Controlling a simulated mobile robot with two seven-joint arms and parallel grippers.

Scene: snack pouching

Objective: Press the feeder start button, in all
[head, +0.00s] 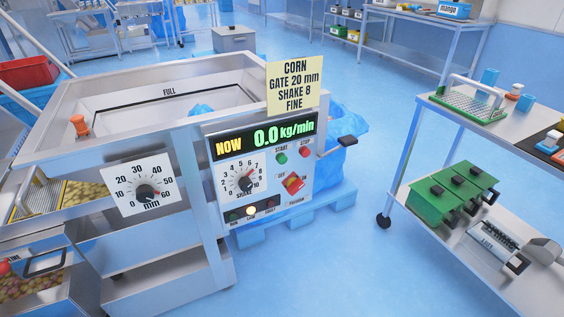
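The feeder's control panel (222,197) faces me near the middle of the head view. The green start button (282,158) is at its upper right, with the red stop button (305,152) beside it. The display (265,136) reads NOW 0.0 kg/min. One small lamp (250,212) in the bottom row glows pale yellow. The gate dial (146,192) in mm sits on the left. Neither of my grippers is in view, and nothing covers the start button.
A yellow card (293,85) above the panel reads CORN, GATE 20 mm, SHAKE 8, FINE. A black-ended handle (347,142) sticks out right of the panel. A trolley (428,101) with green boxes (452,195) stands at the right. The blue floor (345,245) between is clear.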

